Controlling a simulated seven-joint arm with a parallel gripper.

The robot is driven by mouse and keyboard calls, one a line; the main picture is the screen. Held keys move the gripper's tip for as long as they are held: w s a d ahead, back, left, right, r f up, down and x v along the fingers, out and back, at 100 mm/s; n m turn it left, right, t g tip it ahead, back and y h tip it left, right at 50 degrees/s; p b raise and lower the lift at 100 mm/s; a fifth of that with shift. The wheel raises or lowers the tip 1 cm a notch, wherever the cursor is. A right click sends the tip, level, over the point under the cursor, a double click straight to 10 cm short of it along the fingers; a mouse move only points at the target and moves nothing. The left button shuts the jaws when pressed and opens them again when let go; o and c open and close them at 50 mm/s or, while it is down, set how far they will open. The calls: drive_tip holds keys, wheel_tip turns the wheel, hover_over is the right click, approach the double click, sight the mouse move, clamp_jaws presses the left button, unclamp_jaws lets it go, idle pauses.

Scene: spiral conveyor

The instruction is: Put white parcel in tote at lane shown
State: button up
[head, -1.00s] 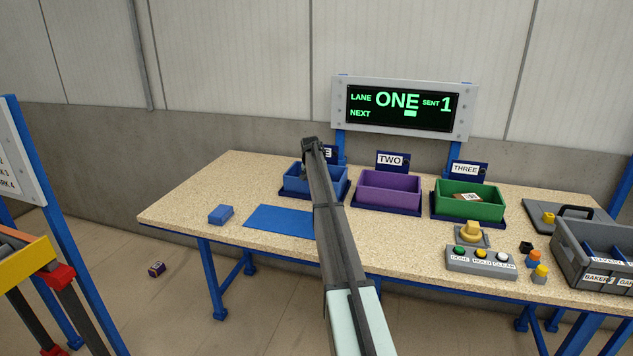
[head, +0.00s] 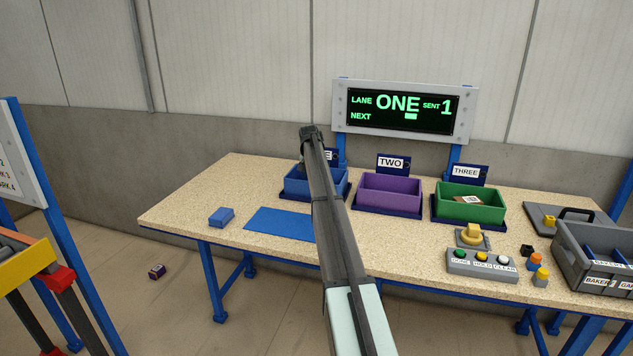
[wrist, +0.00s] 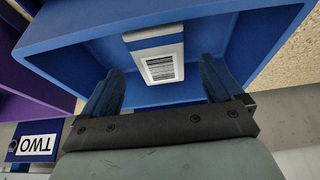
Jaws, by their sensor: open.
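The lane sign (head: 405,108) reads LANE ONE and SENT 1. The wrist view looks into the blue tote (wrist: 60,48). A white parcel (wrist: 157,58) with a barcode label lies inside it, close to one wall. My gripper (wrist: 160,80) is open above the tote, its two blue fingers apart on either side of the parcel with gaps between. The parcel is hidden in the head view.
The purple tote (head: 390,193) for lane two and the green tote (head: 468,203), with a brown parcel inside, stand to the right. A button box (head: 482,266) and a grey crate (head: 590,262) are farther right. A blue block (head: 221,217) and a blue mat (head: 277,224) lie left.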

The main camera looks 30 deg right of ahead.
drive_tip(key=shift+v, duration=2.95)
